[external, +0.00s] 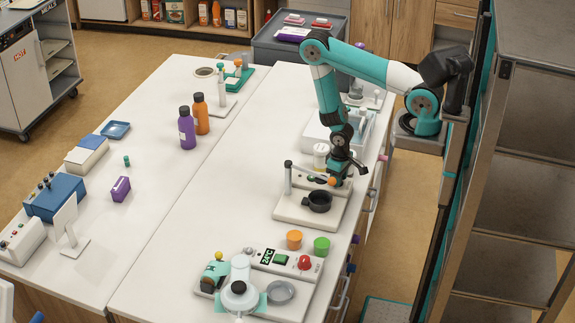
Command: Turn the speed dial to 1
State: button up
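My gripper (339,178) points down over the back right part of a white device (293,212) with an upright post and a black ring-shaped cup (319,201). A small orange knob (332,181) shows right beside the fingertips, with a dark panel (315,179) to its left. I cannot tell whether the fingers touch the knob, or whether they are open or shut. A red knob (305,262) sits on another white device (268,270) with a green display, nearer the camera. No dial marking or number is readable, so I cannot tell which knob is the speed dial.
Orange (294,240) and green (321,247) cups stand between the two devices. A white tray (318,131) and a small white jar (321,152) are behind my gripper. Purple (187,130) and orange (201,115) bottles stand to the left. The middle of the white bench (190,220) is clear.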

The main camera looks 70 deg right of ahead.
jog(key=shift+m, duration=0.3)
jog(key=m+b, duration=0.2)
jog(key=m, duration=0.1)
jog(key=shift+f+m, duration=0.1)
jog(key=shift+m, duration=0.2)
jog(key=shift+w+a+m+b, duration=0.1)
jog(key=shift+m+b, duration=0.75)
jog(key=shift+m, duration=1.35)
jog(key=o, duration=0.9)
jog(key=shift+r, duration=0.2)
notch_tip(320, 180, up, 6)
jog(key=shift+r+b, duration=0.15)
jog(key=shift+b, duration=0.25)
notch_tip(320, 180, up, 11)
jog(key=p, duration=1)
